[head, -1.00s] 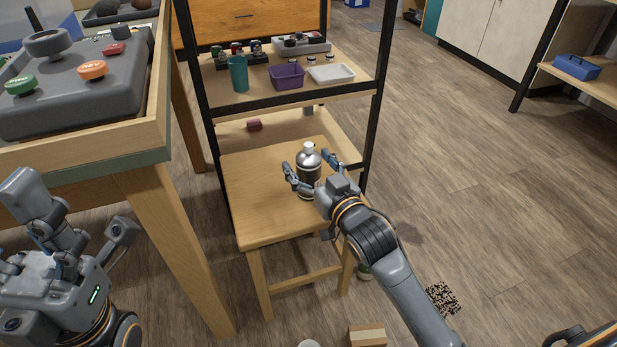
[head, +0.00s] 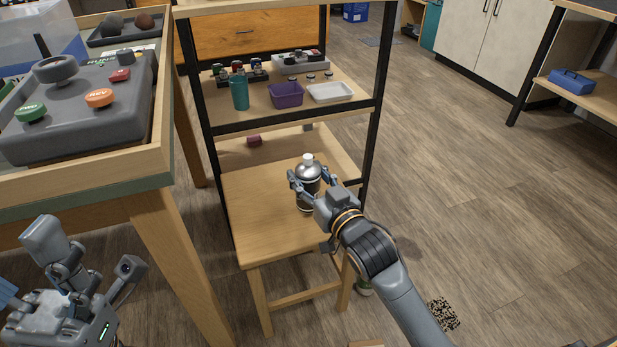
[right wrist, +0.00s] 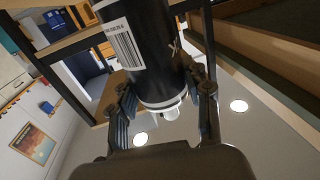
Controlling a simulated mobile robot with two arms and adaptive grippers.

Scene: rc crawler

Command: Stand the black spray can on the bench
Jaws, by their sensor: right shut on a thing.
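The black spray can (head: 307,175), with a silver shoulder and white cap, is upright on a wooden stool (head: 262,228). My right gripper (head: 308,181) is shut on its upper body, reaching in from the right. In the right wrist view the can (right wrist: 138,45) is between the two fingers (right wrist: 164,108), with its barcode label showing and its cap end towards the bottom of the picture. My left gripper (head: 88,262) is open and empty at the lower left, below the workbench (head: 160,170). The can's base is partly hidden by my right gripper.
A grey control box (head: 80,120) with coloured buttons lies in the workbench tray. Behind the stool, a shelf unit (head: 300,118) holds a teal cup (head: 239,92), a purple bin (head: 286,95) and a white tray (head: 331,92). Open floor lies to the right.

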